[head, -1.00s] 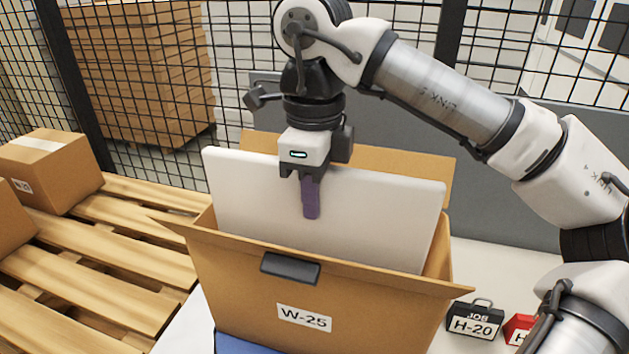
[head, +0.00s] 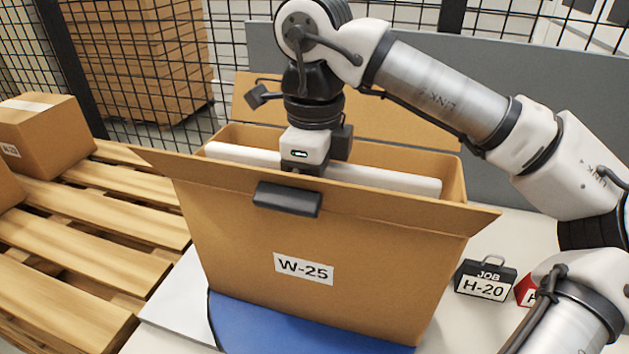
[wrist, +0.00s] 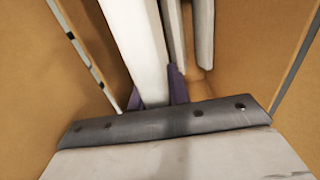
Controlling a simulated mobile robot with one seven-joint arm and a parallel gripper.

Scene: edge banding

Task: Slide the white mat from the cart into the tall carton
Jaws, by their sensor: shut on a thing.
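The white mat (head: 385,177) stands on edge inside the tall carton (head: 380,255), labelled W-25. Only its top edge shows above the front wall in the head view. My gripper (wrist: 158,98) is shut on the mat's top edge, with a purple finger on each side of it in the wrist view. In the head view the fingers are hidden behind the carton's front wall. The mat (wrist: 135,35) runs down into the carton, and its lower edge is hidden. Two more pale upright panels (wrist: 203,35) stand beside it inside the carton.
The carton stands on a blue surface (head: 270,325), its flaps folded outward. A pallet (head: 90,235) with boxes lies left; mesh fencing stands behind.

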